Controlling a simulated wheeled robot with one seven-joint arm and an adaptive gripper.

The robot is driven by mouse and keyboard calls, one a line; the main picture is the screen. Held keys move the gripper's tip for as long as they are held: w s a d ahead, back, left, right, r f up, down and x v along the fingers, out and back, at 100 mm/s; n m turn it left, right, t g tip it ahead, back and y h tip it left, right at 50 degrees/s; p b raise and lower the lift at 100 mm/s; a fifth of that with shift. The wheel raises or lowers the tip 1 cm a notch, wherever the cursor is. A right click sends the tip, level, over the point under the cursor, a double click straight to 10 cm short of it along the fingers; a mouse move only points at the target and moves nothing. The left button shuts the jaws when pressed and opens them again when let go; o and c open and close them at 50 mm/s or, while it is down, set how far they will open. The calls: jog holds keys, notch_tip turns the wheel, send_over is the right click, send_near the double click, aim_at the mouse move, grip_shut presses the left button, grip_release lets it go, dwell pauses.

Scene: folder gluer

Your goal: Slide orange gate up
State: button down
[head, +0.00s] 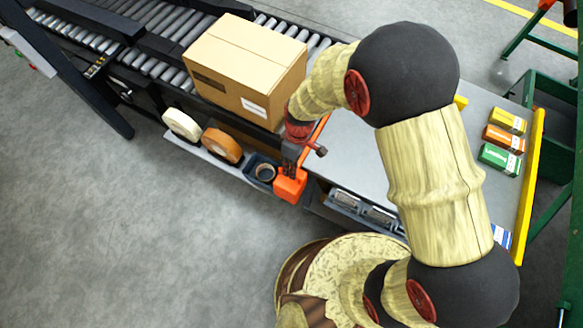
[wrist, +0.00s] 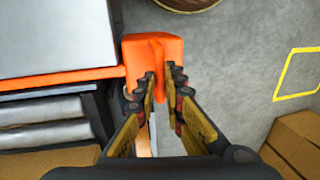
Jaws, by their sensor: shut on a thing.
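The orange gate shows in the head view as an orange block (head: 290,186) at the near corner of the grey table, with a thin orange bar running along the table's edge beside the conveyor. In the wrist view the orange block (wrist: 140,50) is at top centre, and the bar runs off to the left from it. My gripper (head: 289,170) is over the block, pointing down. In the wrist view my gripper (wrist: 163,80) is shut on the upright orange fin of the block, one finger on each side. My wrist hides part of the bar in the head view.
A cardboard box (head: 247,68) sits on the roller conveyor (head: 170,20) behind my gripper. Small cartons (head: 503,138) and a yellow rail (head: 530,185) are at the grey table's right side. The floor at left is clear.

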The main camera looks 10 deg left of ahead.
jog(key=shift+r, duration=0.1)
notch_tip(320, 180, up, 6)
jog(key=p, duration=0.4)
jog(key=shift+w+f, duration=0.1)
jog(key=shift+f, duration=0.15)
jog(key=c, duration=2.6)
grip_release()
jog(key=shift+o, duration=1.4)
jog(key=shift+f, duration=0.1)
jog(key=o, duration=0.4)
jog(key=shift+c, duration=0.2)
jog(key=shift+o, duration=0.3)
notch_tip(320, 180, up, 12)
jog(key=w, duration=0.2)
jog(key=shift+d+f, duration=0.15)
jog(key=shift+d, duration=0.3)
